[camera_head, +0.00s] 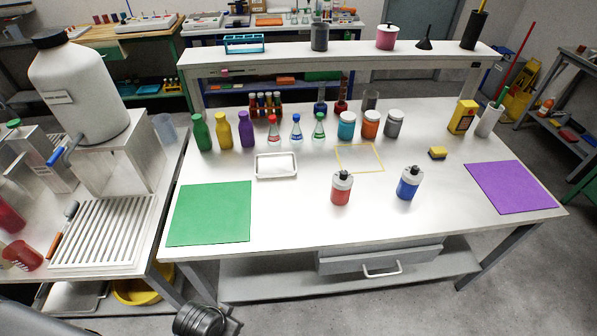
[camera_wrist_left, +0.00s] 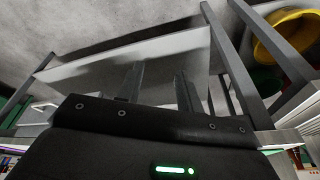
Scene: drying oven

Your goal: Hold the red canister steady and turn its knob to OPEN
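The red canister (camera_head: 341,193) stands upright on the white table (camera_head: 300,215), near the middle front. It has a grey top with a dark knob (camera_head: 343,174); I cannot read any marking or tell the knob's setting. My left gripper (camera_wrist_left: 157,72) shows in the left wrist view with its two fingers apart and nothing between them. It is away from the canister, which is not in the wrist view. My right gripper is not in view.
A similar blue canister (camera_head: 408,187) stands to the right. A green mat (camera_head: 210,213) lies left, a purple mat (camera_head: 511,187) right. A white tray (camera_head: 276,166) and a yellow outlined square (camera_head: 359,158) lie behind. Bottles and jars line the back. The table front is clear.

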